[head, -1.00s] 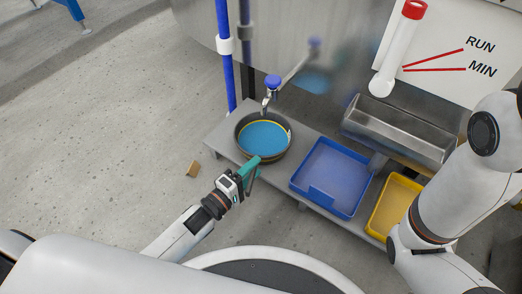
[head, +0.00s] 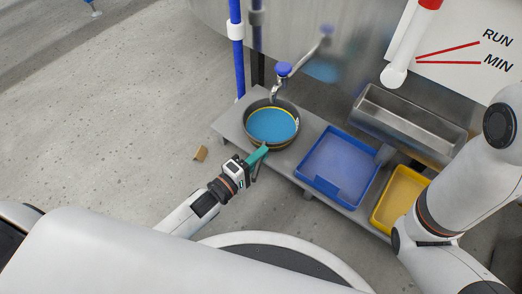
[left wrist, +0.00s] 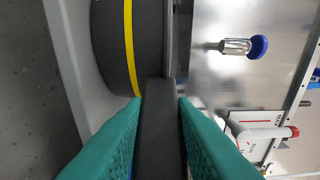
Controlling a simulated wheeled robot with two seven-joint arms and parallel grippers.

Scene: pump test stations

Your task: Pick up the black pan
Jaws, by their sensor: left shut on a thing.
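The black pan (head: 284,147) sits upright at the left end of a grey shelf, below a tap with a blue knob. It has a yellow line around its inside and blue liquid in it. My left gripper (head: 260,154), with teal fingers, is at the pan's near side. In the left wrist view, its fingers (left wrist: 160,125) are shut on the dark pan handle (left wrist: 158,110), one on each side. The pan's side with a yellow stripe (left wrist: 130,45) shows beyond. Whether the pan clears the shelf I cannot tell. My right gripper is out of view.
The grey shelf (head: 228,122) also carries a blue tray (head: 340,165) and a yellow tray (head: 398,200). The tap (head: 277,88) stands close over the pan, near a blue pole (head: 237,60).

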